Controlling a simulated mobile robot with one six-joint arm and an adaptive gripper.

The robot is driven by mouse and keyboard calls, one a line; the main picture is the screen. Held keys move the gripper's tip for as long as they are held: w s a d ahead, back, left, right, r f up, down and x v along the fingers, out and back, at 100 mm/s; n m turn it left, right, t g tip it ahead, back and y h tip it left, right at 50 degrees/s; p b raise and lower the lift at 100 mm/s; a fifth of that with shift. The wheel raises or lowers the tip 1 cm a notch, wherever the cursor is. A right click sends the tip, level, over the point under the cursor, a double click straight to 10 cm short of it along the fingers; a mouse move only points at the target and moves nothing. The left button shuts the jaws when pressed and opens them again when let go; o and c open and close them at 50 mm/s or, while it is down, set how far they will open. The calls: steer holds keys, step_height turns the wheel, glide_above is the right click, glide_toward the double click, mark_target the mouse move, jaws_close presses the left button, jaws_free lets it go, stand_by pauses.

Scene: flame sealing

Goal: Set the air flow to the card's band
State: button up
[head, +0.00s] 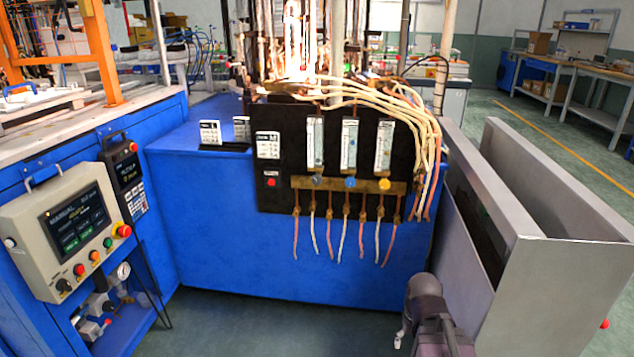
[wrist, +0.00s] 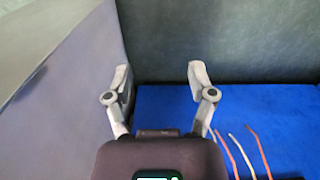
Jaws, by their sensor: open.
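A black panel (head: 273,195) on the blue machine's front carries three upright flow meters: left (head: 314,143), middle (head: 350,145) and right (head: 384,147). Below them, on a brass bar (head: 301,183), sit a grey knob (head: 317,181), a blue knob (head: 350,182) and a yellow knob (head: 384,184). A white card (head: 268,145) is on the panel's left. Two more cards, the left (head: 210,132) and the right (head: 242,128), stand on the blue top. The print and meter readings are too small to read. My gripper (wrist: 160,67) is open and empty, low and right of the panel, apart from it.
Pink and white hoses (head: 344,237) hang below the bar; hose ends also show in the wrist view (wrist: 243,155). A grey metal trough (head: 560,270) stands close on the right. A control box (head: 69,230) is at left. A flame glows above the panel. Floor before the machine is clear.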

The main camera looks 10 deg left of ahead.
steer(key=w+a+r+m+t+h+p, duration=0.1)
steer(key=w+r+t+h, duration=0.1)
steer(key=w, duration=0.4)
steer(key=w+a+r+m+t+h, duration=0.1)
steer(key=w+r+m+t+h, duration=0.15)
steer(key=w, duration=0.35)
steer(key=n+t+y+p, duration=0.2)
steer(key=n+t, duration=0.1)
steer(key=t, duration=1)
glide_toward(316, 181)
steer(key=s, duration=0.3)
steer(key=shift+s+a+f, duration=0.2)
steer(key=shift+a, duration=0.05)
steer(key=shift+w, duration=0.15)
steer(key=w, duration=0.4)
steer(key=w+d, duration=0.1)
steer(key=w, duration=0.4)
steer(key=w+d, duration=0.1)
steer(key=w, duration=0.3)
steer(key=shift+w, duration=0.2)
